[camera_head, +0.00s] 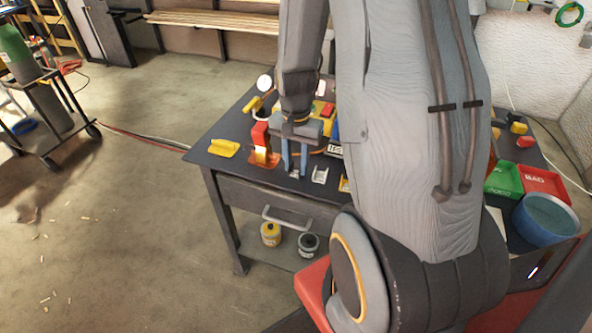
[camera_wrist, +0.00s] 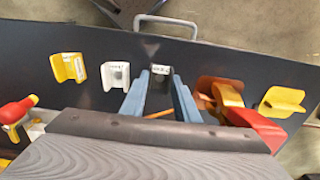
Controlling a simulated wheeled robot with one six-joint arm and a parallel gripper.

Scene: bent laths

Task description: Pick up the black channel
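The black channel (camera_wrist: 159,84) is a small dark piece with a pale patch on its far end. It lies near the table's front edge, between the fingertips of my gripper (camera_wrist: 160,78) in the wrist view. My gripper (camera_head: 294,168) points down at the table in the head view, its two blue-grey fingers apart, one on each side of the piece. The fingers look open. Whether they touch the channel's sides is hard to tell, and its near part is partly hidden by shadow.
A white channel (camera_wrist: 115,75) and a yellow channel (camera_wrist: 69,67) lie left of my gripper in the wrist view. A copper-coloured piece with a red clamp (camera_wrist: 258,127) and another yellow piece (camera_wrist: 282,102) lie right. The drawer handle (camera_wrist: 166,24) juts out from the table (camera_head: 222,168).

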